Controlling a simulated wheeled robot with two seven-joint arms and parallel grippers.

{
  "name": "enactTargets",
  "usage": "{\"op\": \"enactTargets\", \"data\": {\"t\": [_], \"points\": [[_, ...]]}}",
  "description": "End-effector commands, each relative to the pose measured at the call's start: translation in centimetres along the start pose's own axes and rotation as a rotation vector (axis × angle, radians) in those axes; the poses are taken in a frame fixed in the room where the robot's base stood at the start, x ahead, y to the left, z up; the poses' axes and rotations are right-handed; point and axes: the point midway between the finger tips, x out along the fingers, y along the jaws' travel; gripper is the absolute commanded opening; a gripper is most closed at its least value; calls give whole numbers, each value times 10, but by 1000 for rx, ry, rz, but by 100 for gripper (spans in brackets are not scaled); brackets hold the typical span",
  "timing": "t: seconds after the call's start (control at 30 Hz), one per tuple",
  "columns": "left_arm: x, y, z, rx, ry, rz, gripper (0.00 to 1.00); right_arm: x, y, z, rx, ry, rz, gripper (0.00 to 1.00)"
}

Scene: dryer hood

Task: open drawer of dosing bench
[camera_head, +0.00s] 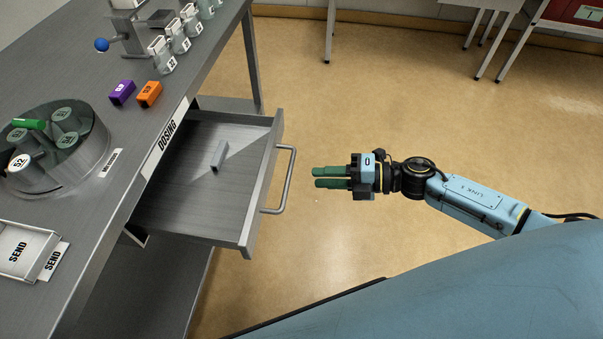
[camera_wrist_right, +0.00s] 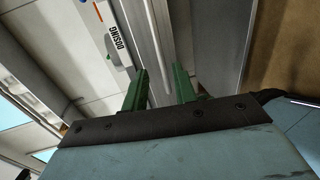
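The dosing bench (camera_head: 188,75) is a grey metal bench with a "DOSING" label on its front edge. Its drawer (camera_head: 185,200) is pulled out, and its inside shows. A small grey block (camera_head: 220,155) sits in it. The drawer's bar handle (camera_head: 287,180) is on the front panel. My right gripper (camera_head: 314,177) is to the right of the handle, apart from it, with its green fingers pointing at it. In the right wrist view its fingers (camera_wrist_right: 160,88) are apart with nothing between them. My left gripper is not in view.
On the bench stand a round carousel (camera_head: 85,165), a purple block (camera_head: 122,92), an orange block (camera_head: 149,94), several labelled bottles (camera_head: 180,40) and a "SEND" tray (camera_head: 22,248). The floor (camera_head: 370,90) around my right gripper is clear. White tables stand at the back.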

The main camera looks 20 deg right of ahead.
Motion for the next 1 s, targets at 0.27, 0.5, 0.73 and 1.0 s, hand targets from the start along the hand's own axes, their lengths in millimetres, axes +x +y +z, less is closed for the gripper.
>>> {"op": "enactTargets", "data": {"t": [0.27,0.5,0.73,1.0], "points": [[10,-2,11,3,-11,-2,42,-42,0,0,0,1,-1,28],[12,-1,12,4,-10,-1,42,-47,0,0,-1,0,2,28],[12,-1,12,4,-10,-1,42,-47,0,0,-1,0,1,28],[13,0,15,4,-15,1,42,-48,4,0,-1,0,1,28]]}}
